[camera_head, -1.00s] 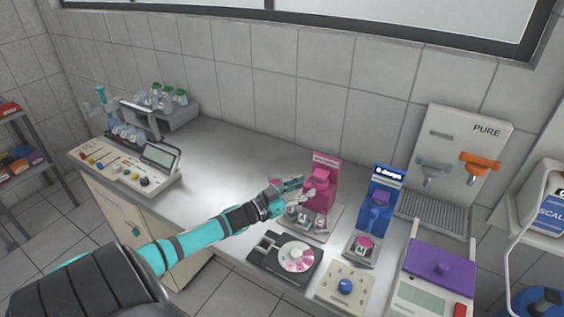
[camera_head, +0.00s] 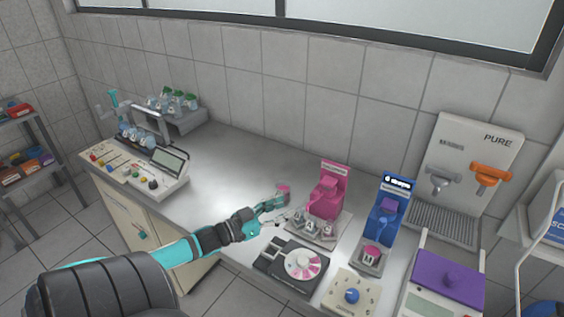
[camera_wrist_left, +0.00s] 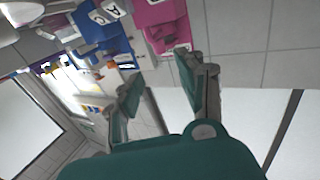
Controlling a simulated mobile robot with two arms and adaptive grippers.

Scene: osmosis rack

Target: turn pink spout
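The pink dispenser (camera_head: 338,172) stands upright on the counter at centre right, with its pink spout (camera_head: 326,189) on the front above several small containers (camera_head: 312,228). My left gripper (camera_head: 277,204) is to the left of the dispenser, apart from it and above the counter. In the left wrist view its two fingers (camera_wrist_left: 160,66) are spread with nothing between them. The pink dispenser (camera_wrist_left: 160,18) shows upside down there, beyond the fingers and partly cut off. My right gripper is in neither view.
A blue dispenser (camera_head: 386,212) stands right of the pink one. A black device with a pink-and-white dial (camera_head: 303,264) lies in front. A pink-topped item (camera_head: 284,188) is close behind my left gripper.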

